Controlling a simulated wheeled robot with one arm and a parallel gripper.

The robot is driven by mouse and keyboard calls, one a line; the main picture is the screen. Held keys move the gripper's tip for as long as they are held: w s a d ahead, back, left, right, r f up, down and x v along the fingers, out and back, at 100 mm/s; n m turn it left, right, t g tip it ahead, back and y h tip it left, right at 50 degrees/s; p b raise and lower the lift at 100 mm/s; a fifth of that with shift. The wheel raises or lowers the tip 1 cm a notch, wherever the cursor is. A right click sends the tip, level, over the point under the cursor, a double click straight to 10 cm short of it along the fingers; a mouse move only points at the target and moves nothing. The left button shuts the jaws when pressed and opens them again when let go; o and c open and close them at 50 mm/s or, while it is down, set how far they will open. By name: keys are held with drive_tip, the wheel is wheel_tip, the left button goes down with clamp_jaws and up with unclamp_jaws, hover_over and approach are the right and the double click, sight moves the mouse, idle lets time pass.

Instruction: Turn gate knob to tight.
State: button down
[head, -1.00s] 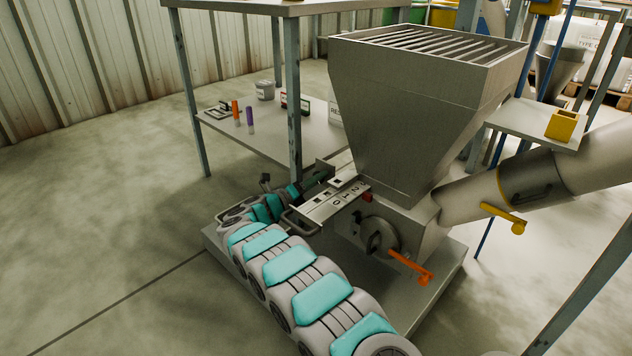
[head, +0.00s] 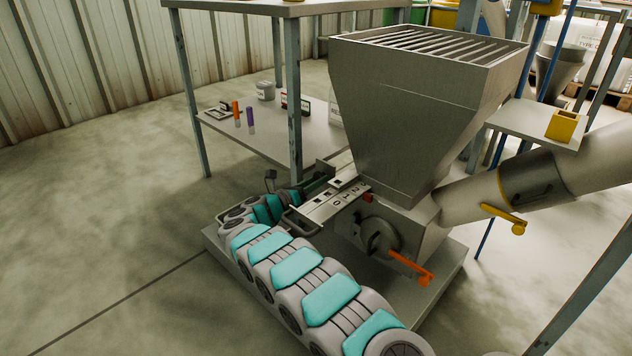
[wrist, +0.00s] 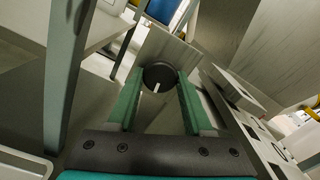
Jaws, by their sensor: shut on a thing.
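The gate knob (wrist: 160,74) is a dark round knob with a white line mark, in the middle of the wrist view in front of a grey upright plate (wrist: 168,45). My gripper (wrist: 158,85) has its two green fingers on either side of the knob and is shut on it. In the head view my gripper (head: 316,184) is at the left end of the flat gate slide (head: 334,203), which is marked with digits. The knob cannot be made out in the head view.
A large grey hopper (head: 410,110) with a grated top stands above the slide. A handwheel (head: 380,237) and an orange lever (head: 411,267) are on its base at the right. A steel table leg (head: 294,105) rises close behind my gripper. Open floor lies to the left.

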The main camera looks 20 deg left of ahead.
idle(0.3)
drive_tip(key=shift+c, duration=1.5)
unclamp_jaws()
drive_tip(key=p+v, duration=0.1)
drive_tip(key=v, duration=0.7)
